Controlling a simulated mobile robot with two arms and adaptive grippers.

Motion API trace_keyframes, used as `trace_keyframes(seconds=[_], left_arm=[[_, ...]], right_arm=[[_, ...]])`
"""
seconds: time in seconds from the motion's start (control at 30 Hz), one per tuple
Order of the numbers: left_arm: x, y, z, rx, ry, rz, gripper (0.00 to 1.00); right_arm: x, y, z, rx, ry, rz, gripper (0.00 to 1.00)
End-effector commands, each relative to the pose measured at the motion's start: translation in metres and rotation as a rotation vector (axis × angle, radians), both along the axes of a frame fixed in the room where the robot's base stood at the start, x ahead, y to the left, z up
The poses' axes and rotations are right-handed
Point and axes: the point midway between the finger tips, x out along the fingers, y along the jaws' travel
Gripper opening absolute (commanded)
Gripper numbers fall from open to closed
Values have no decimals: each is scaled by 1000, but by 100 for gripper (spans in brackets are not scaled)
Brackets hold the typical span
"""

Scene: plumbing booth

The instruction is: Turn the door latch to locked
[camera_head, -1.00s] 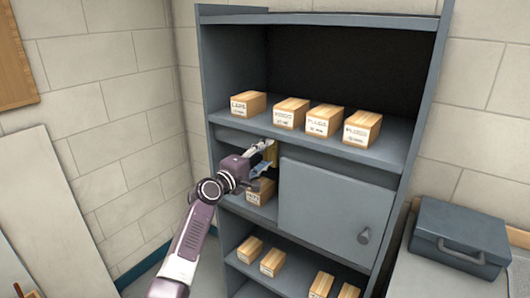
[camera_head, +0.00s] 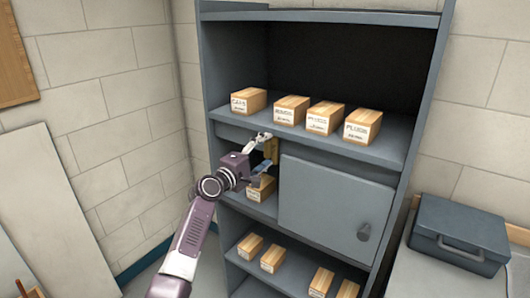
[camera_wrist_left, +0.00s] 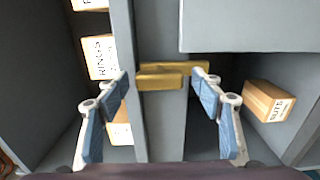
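The brass latch (camera_head: 271,150) sits on the cabinet's shelf front, just left of the grey door (camera_head: 335,210). In the head view its bar stands upright, beside the door's left edge. The door covers the right part of the middle compartment and has a round knob (camera_head: 363,232). My right gripper is out of view.
Several labelled wooden boxes (camera_head: 290,110) stand on the shelf above the latch. One box (camera_head: 261,188) stands in the compartment just below my left gripper. More boxes (camera_head: 272,258) are on the lower shelf. A grey case (camera_head: 460,235) sits on the surface at right.

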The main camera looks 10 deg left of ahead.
Motion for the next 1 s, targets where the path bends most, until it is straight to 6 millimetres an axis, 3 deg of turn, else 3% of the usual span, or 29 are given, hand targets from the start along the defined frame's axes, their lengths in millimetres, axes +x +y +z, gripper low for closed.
trace_keyframes(seconds=[0.27,0.8,1.0], left_arm=[[-7,3,0,2,-2,1,61],[-91,34,-2,3,1,1,61],[-110,40,-1,0,1,0,61]], right_arm=[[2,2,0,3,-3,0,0],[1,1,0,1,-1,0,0],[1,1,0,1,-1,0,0]])
